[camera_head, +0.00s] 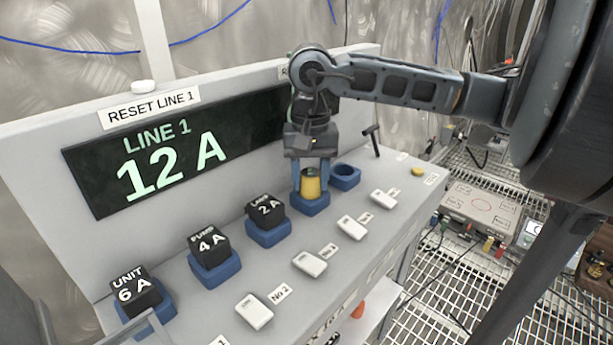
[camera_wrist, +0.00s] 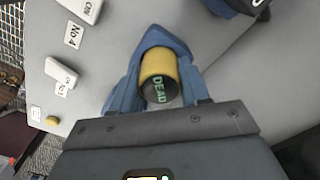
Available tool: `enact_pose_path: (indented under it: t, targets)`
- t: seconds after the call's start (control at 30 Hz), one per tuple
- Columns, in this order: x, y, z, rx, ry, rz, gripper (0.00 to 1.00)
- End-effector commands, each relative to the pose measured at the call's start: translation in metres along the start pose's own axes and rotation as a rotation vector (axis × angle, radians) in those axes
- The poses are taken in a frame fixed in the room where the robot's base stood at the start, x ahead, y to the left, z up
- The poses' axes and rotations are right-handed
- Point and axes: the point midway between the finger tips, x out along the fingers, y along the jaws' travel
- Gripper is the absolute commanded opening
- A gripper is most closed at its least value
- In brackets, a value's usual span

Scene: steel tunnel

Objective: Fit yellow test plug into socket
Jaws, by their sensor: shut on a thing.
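The yellow test plug (camera_head: 311,186) is upright between the blue fingers of my gripper (camera_head: 311,181), which is shut on it. Its lower end is at a blue socket (camera_head: 312,207), the one right of the LAMP 2 A plug. I cannot tell how deep it sits. In the wrist view the yellow plug (camera_wrist: 157,63) shows a dark end reading DEAD in green, with the fingers of my gripper (camera_wrist: 157,75) on both sides. The blue socket is mostly hidden there.
Black plugs UNIT 6 A (camera_head: 137,296), PUMP 4 A (camera_head: 207,246) and LAMP 2 A (camera_head: 265,210) stand in blue sockets. An empty blue socket (camera_head: 344,176) is close right of my gripper. White switches (camera_head: 310,263) line the front. The display (camera_head: 170,160) reads LINE 1 12 A.

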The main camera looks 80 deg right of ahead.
Motion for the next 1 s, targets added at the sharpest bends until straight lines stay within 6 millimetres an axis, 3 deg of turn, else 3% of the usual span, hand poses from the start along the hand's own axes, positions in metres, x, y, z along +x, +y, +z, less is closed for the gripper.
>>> enact_pose_path:
  t: [0.17, 0.2, 0.47, 0.87, 1.0]
  targets:
    - [0.004, 0.000, 0.000, 0.000, 0.001, 0.000, 0.07]
    - [0.003, 0.000, 0.000, 0.000, 0.001, 0.000, 0.46]
    - [0.002, 0.000, 0.000, 0.000, 0.001, 0.000, 0.71]
    - [-0.005, 0.000, 0.000, 0.000, 0.001, 0.000, 0.71]
    - [-0.029, 0.000, -0.001, 0.000, 0.006, 0.002, 0.71]
